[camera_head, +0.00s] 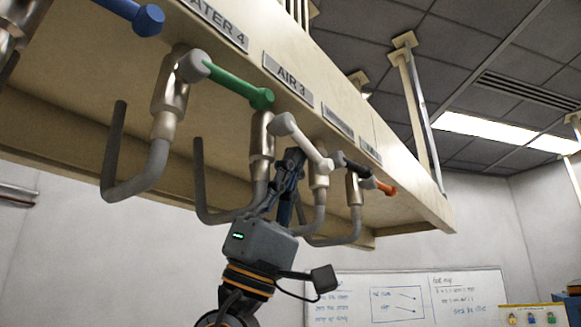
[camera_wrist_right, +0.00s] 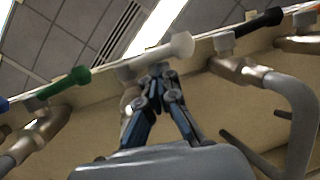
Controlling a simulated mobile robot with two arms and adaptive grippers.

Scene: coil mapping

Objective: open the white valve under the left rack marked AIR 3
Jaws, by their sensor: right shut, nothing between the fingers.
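The white valve handle (camera_head: 305,144) is under the rack edge, below the AIR 3 label (camera_head: 289,78). It lies roughly along the rack edge, across its metal valve body. The white handle also shows in the right wrist view (camera_wrist_right: 158,55), with its free end at the right. My right gripper (camera_head: 294,154) is shut and empty, pointing up just below the handle. In the right wrist view its fingertips (camera_wrist_right: 160,71) meet below the handle's middle. I cannot tell whether they touch it. My left gripper is not in view.
A green handle (camera_head: 240,86) is left of the white one, with a blue handle farther left. Black (camera_head: 352,165) and orange (camera_head: 379,187) handles are to the right. Bent grey pipes (camera_head: 150,170) hang below the rack near my right arm. A whiteboard (camera_head: 410,296) is on the wall behind.

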